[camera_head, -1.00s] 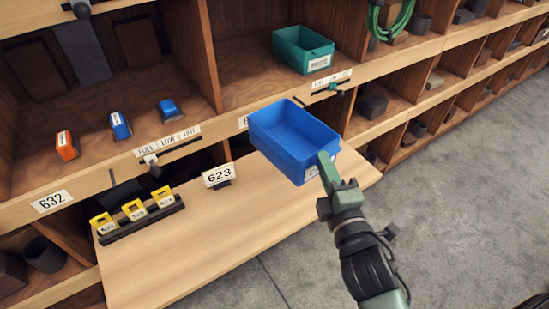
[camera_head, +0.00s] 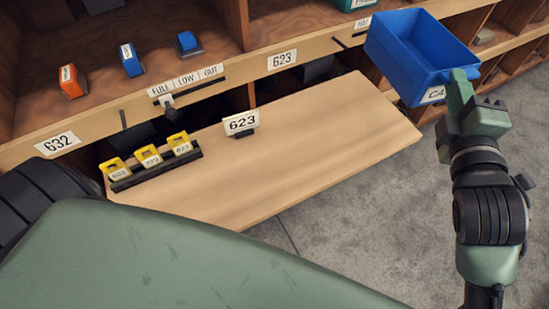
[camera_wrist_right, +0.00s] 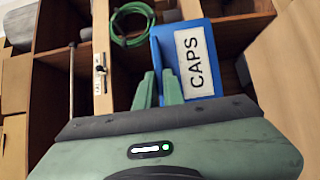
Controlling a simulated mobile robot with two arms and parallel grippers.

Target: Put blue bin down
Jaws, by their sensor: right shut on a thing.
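The blue bin (camera_head: 412,78) is held up off the board, past the right end of the pull-out wooden board (camera_head: 320,145). It is open at the top, and its inside looks empty. My right gripper (camera_head: 459,88) is shut on the bin's near wall, beside its white label. In the right wrist view the blue bin (camera_wrist_right: 168,45) shows its label reading CAPS, with my right gripper's fingers (camera_wrist_right: 159,88) at its edge. My left gripper is out of view; only a large green part of my body covers the lower left of the head view.
Orange and blue blocks (camera_head: 131,61) sit on the shelf above. Grey floor (camera_head: 360,220) lies in front.

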